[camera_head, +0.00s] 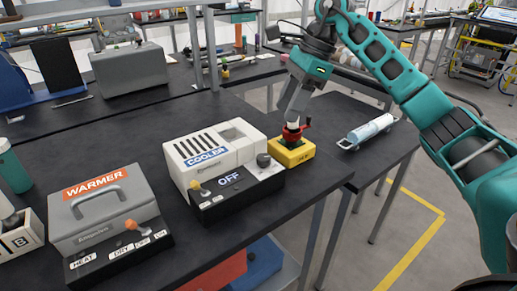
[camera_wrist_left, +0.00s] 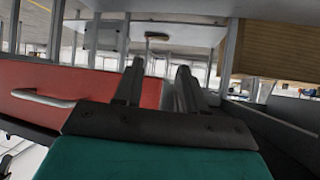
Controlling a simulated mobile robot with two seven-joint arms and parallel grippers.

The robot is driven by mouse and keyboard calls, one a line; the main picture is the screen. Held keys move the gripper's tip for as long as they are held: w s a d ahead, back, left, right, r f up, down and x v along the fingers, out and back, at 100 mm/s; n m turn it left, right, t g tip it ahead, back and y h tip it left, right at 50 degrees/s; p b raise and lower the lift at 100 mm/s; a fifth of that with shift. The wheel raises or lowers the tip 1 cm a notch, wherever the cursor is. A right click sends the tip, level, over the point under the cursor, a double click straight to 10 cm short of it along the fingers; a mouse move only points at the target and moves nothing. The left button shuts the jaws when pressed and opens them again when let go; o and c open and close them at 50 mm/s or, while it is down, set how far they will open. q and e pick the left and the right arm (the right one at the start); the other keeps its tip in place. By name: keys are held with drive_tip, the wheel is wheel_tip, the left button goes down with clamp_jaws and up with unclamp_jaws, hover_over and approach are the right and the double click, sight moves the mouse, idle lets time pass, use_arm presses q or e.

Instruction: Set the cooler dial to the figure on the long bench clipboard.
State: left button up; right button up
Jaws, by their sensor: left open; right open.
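The cooler (camera_head: 208,150) is a white box with a blue COOLER label and a vented top, standing on the dark bench. Its front panel (camera_head: 230,178) reads OFF. A dark round knob (camera_head: 263,160) sits at its right end, and a small orange-tipped lever (camera_head: 196,186) at its left. My right gripper (camera_head: 292,124) is open and points down over a red part (camera_head: 293,134) on a yellow box, right of the cooler. I cannot tell whether it touches the red part. My left gripper (camera_wrist_left: 160,82) shows only in the left wrist view, open and empty. I cannot make out a clipboard.
A grey WARMER unit (camera_head: 105,208) stands left of the cooler. The yellow box (camera_head: 291,152) sits near the bench's right edge. A clear bottle-like object (camera_head: 370,129) lies on a lower side table. A grey case (camera_head: 130,70) stands farther back.

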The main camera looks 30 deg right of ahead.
sight(265, 156)
drive_tip(key=x, duration=1.2)
drive_tip(key=shift+a+f, duration=0.1)
drive_tip(key=shift+a, duration=0.05)
drive_tip(key=shift+c, duration=0.2)
drive_tip(key=c, duration=0.7)
